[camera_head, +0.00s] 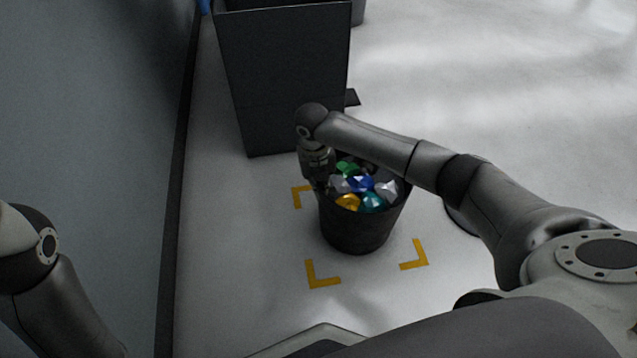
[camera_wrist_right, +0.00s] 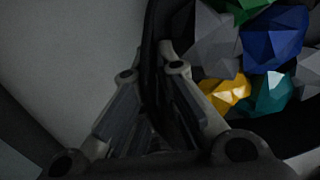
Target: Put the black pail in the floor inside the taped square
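The black pail (camera_head: 356,232) stands upright, filled with colourful faceted pieces. In the head view it is between the yellow corner marks of the taped square (camera_head: 322,279), with its base inside them. I cannot tell whether its base touches the floor. My right gripper (camera_head: 322,186) is at the pail's left rim, pointing down. In the right wrist view, the fingers (camera_wrist_right: 152,72) are on either side of the pail's rim (camera_wrist_right: 152,48) and look closed on it. The far right corner of the square is hidden behind the pail and my arm. My left gripper is out of view.
A dark grey cabinet or panel (camera_head: 285,75) stands just behind the square. A wall (camera_head: 90,110) runs along the left. Several faceted pieces (camera_head: 361,184) fill the pail to its rim. The pale floor (camera_head: 520,110) is open to the right.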

